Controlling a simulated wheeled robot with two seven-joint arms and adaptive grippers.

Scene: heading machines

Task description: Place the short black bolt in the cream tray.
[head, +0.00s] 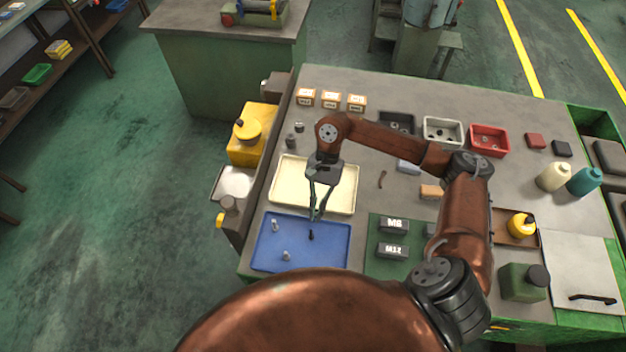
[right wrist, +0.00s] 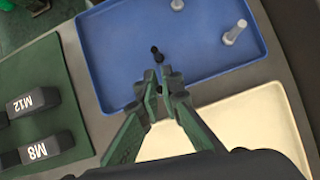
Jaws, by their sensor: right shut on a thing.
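The short black bolt (head: 311,235) is small and dark; it also shows in the right wrist view (right wrist: 156,52), just beyond my fingertips, over the blue tray (head: 320,257). My right gripper (head: 316,215) points down with its fingers closed together on the bolt. The fingers hide part of it, and I cannot tell whether it still touches the blue tray. The cream tray (head: 287,184) lies directly behind the blue tray and looks empty; its pale floor shows in the right wrist view (right wrist: 245,130). My left gripper is not in view.
Two silver bolts (head: 275,226) (head: 287,256) stand in the blue tray. Dark blocks marked M8 (head: 393,224) and M12 (head: 392,251) sit on a green mat to the right. Black, white and red bins (head: 489,140) stand behind. A yellow machine part (head: 250,140) borders the left edge.

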